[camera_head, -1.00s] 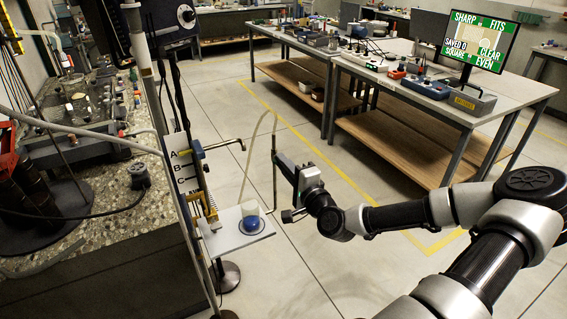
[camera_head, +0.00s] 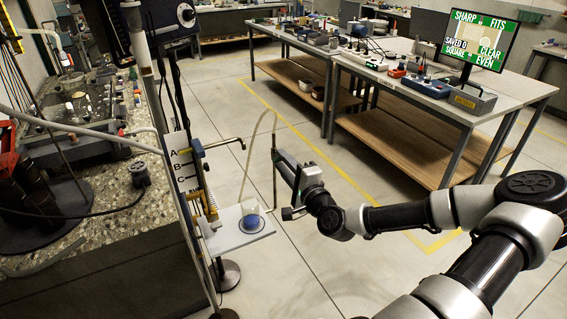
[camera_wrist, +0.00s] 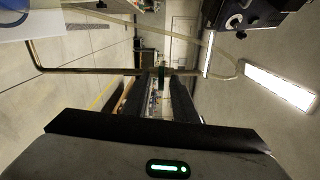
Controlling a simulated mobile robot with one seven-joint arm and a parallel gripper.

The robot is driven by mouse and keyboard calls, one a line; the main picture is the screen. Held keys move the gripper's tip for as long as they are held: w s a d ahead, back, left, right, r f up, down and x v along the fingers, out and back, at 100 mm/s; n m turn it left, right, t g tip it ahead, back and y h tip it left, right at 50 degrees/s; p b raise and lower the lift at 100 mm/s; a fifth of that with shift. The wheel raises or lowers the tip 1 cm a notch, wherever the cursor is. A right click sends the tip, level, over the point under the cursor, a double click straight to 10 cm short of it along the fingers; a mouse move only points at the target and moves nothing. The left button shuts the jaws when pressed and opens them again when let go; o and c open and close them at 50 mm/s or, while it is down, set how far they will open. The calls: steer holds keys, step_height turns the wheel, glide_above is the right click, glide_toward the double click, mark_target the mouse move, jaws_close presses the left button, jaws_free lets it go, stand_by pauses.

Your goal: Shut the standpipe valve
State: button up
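A dark, thin bent standpipe (camera_head: 275,185) rises beside the white platform (camera_head: 228,236) and bends toward it at the bottom. The wrist view shows it as a brownish rod (camera_wrist: 90,71) crossing near my fingertips. A small dark green piece (camera_wrist: 161,77) shows between them; I cannot tell whether it is the valve's handle. My gripper (camera_wrist: 162,80) has its dark fingers apart, with a gap visible between them. In the head view my gripper (camera_head: 281,160) is at the standpipe's upper part. Contact is unclear. A cup of blue liquid (camera_head: 252,209) stands on the platform.
A board marked A, B, C (camera_head: 181,170) stands left, with a yellow fitting and dark arm (camera_head: 225,143) above the platform. A clear hose (camera_head: 251,150) loops near my gripper. The gravel-topped bench (camera_head: 110,225) is left. Workbenches (camera_head: 425,95) stand behind; floor between is open.

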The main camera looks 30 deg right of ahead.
steer(key=s+p, duration=0.5)
steer(key=s, duration=1.2)
steer(key=shift+s+d, duration=0.25)
steer(key=shift+d, duration=0.05)
